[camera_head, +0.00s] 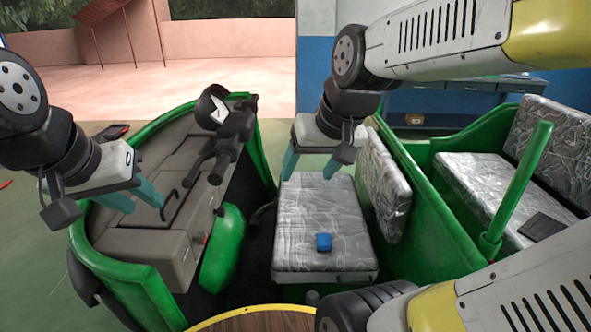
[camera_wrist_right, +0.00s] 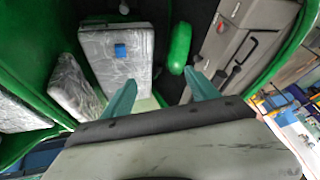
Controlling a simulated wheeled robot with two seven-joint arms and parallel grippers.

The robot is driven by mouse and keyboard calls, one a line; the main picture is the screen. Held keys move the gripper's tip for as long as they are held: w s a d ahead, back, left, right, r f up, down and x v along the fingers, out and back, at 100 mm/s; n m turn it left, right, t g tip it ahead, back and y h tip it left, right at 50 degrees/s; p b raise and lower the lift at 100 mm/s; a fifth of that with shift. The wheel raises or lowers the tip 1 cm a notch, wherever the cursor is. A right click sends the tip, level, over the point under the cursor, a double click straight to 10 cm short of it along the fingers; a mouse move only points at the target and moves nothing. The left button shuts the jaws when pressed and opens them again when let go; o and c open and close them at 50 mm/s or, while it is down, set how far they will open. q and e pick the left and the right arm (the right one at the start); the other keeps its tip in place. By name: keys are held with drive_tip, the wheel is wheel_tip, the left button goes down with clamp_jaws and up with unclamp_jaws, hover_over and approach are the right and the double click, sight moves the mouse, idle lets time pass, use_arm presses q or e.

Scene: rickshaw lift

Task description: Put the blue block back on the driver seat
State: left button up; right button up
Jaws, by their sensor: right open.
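The blue block (camera_head: 324,242) rests on the front part of the grey patterned driver seat (camera_head: 308,205), near its right side. In the right wrist view the block (camera_wrist_right: 120,51) lies on the seat cushion (camera_wrist_right: 105,75). My right gripper (camera_head: 311,170) is open and empty, above the back edge of the seat and apart from the block. Its two teal fingers (camera_wrist_right: 160,82) are spread in the wrist view. My left gripper (camera_head: 146,205) has its teal fingers apart, with nothing between them, over the grey front panel of the rickshaw.
The green rickshaw body (camera_head: 440,190) surrounds the seat. A seat backrest (camera_head: 384,185) stands to the seat's right. The handlebar column (camera_head: 230,130) rises to its left. A rear passenger bench (camera_head: 480,175) holds a dark flat item (camera_head: 541,227). A wooden round surface (camera_head: 260,320) is at the bottom.

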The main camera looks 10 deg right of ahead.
drive_tip(key=shift+t, duration=0.3)
drive_tip(key=s, duration=0.2)
drive_tip(key=s+a, duration=0.1)
drive_tip(key=s, duration=0.1)
drive_tip(key=shift+a+r, duration=0.1)
drive_tip(key=shift+r, duration=0.3)
drive_tip(key=shift+c, duration=0.4)
